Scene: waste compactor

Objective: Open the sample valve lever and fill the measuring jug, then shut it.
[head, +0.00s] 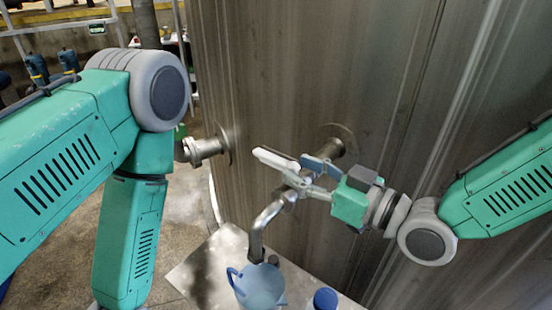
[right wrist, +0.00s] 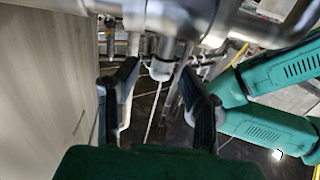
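The sample valve is a metal pipe (head: 266,217) that comes out of the tank wall and bends down. Its pale lever (head: 274,159) points left in the head view. A translucent blue measuring jug (head: 260,288) stands upright below the pipe's mouth; I cannot tell whether liquid is in it. My right gripper (head: 308,176) is at the valve, at the lever's right end. Its fingers are apart in the right wrist view (right wrist: 160,72), with pale valve parts between or just beyond them; contact is unclear. My left gripper is out of view.
The jug stands on a grey platform (head: 205,268) with a blue-capped container (head: 325,299) to its right. A large metal tank (head: 290,80) stands close behind the valve. A second flanged pipe stub (head: 205,149) sticks out at left, near my left arm.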

